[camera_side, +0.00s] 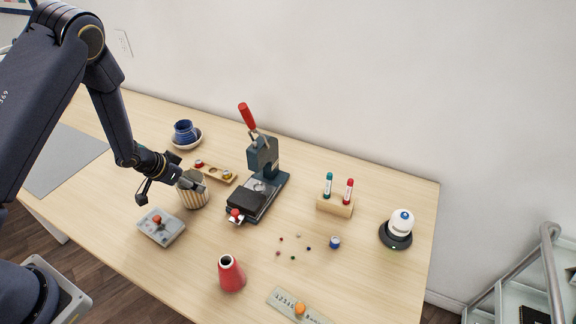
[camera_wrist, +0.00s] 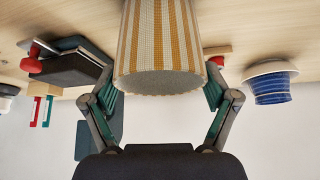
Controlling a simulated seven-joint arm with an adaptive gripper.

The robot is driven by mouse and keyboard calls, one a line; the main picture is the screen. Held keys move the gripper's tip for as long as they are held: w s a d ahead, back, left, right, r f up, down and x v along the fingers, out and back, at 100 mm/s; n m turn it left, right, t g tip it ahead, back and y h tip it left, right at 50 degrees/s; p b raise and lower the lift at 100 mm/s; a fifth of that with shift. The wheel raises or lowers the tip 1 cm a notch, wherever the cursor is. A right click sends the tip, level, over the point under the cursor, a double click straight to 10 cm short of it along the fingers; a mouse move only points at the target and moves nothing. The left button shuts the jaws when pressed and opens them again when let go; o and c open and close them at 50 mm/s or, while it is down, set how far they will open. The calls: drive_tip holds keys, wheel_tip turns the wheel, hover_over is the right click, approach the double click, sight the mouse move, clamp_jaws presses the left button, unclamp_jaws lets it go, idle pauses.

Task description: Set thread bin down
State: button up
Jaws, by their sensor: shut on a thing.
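The thread bin is a round container with tan and white vertical stripes (camera_side: 193,194). In the side view it is at the left-middle of the table, behind the grey box with a red knob. In the wrist view, which is upside down, the bin (camera_wrist: 160,35) fills the top middle, its rim toward me. My gripper (camera_side: 172,186) is shut on the bin, with one finger on each side of it in the wrist view (camera_wrist: 163,90). The bin looks upright in the side view. I cannot tell whether its base touches the table.
A grey box with a red knob (camera_side: 161,227) is close in front of the bin. A wooden tray (camera_side: 214,173) and a press with a red handle (camera_side: 262,165) stand to its right. A blue cup (camera_side: 185,132) is behind.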

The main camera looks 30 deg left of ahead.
drive_tip(key=o, duration=0.9)
drive_tip(key=shift+f, duration=0.1)
drive_tip(key=shift+o, duration=0.2)
drive_tip(key=s+a+r+n+y, duration=0.1)
drive_tip(key=s+r, duration=0.2)
drive_tip(key=r, duration=0.6)
drive_tip(key=s+a+r+n+y, duration=0.15)
drive_tip(key=s+r, duration=0.25)
drive_tip(key=r, duration=0.5)
drive_tip(key=s+r+y, duration=0.1)
drive_tip(key=s+r, duration=0.2)
drive_tip(key=r, duration=0.6)
drive_tip(key=s+d+r+h, duration=0.1)
drive_tip(key=s+d+r, duration=0.1)
drive_tip(key=s+d, duration=0.2)
drive_tip(key=s+d+r+h, duration=0.1)
drive_tip(key=s+d+r, duration=0.2)
drive_tip(key=s, duration=0.6)
drive_tip(key=shift+s+d+r+g, duration=0.3)
drive_tip(key=shift+d+g, duration=0.1)
drive_tip(key=shift+d, duration=0.4)
